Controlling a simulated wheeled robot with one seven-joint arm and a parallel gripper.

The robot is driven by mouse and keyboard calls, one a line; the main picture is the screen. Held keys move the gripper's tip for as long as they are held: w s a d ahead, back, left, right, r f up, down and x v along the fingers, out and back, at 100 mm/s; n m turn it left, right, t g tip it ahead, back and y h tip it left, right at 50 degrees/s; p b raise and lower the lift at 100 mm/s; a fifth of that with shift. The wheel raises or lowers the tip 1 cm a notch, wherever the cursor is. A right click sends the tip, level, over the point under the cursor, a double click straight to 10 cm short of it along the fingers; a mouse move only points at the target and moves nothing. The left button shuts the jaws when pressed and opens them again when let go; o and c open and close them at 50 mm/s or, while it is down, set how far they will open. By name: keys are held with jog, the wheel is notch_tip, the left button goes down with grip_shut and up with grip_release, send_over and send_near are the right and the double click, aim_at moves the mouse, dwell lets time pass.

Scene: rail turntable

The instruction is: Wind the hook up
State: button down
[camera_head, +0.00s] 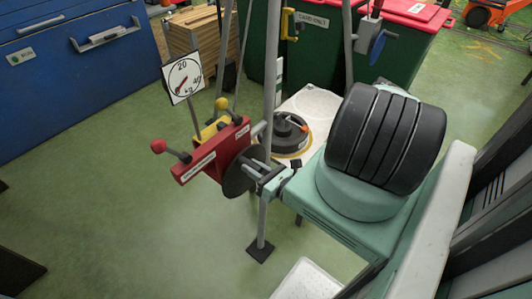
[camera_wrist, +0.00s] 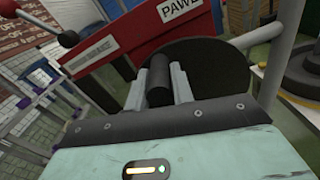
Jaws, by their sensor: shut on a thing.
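A red winch box (camera_head: 205,158) is held on a grey stand. Its side faces carry labels, and one reads "PAWL" in the wrist view. A dark round disc (camera_head: 240,174) sits on its near right side and also shows in the wrist view (camera_wrist: 215,72). A short black cylindrical handle (camera_wrist: 159,82) stands out from the disc. My gripper (camera_head: 262,170) is shut on this handle, one grey finger on each side of it in the wrist view (camera_wrist: 160,88). A lever with a red knob (camera_head: 158,147) points left. I cannot make out the hook.
A dial marked in kg (camera_head: 183,78) stands behind the winch. A dark round weight-like object (camera_head: 289,132) rests on a white slab (camera_head: 318,105). Thin grey poles rise around the winch. A blue cabinet (camera_head: 75,65) and green bins (camera_head: 318,45) stand behind.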

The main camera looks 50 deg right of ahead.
jog(key=shift+d+m, duration=0.75)
jog(key=shift+m, duration=0.05)
jog(key=c, duration=1)
grip_release()
jog(key=shift+a, duration=0.1)
jog(key=shift+s, duration=0.1)
jog(key=s+p, duration=0.1)
jog(key=s, duration=0.7)
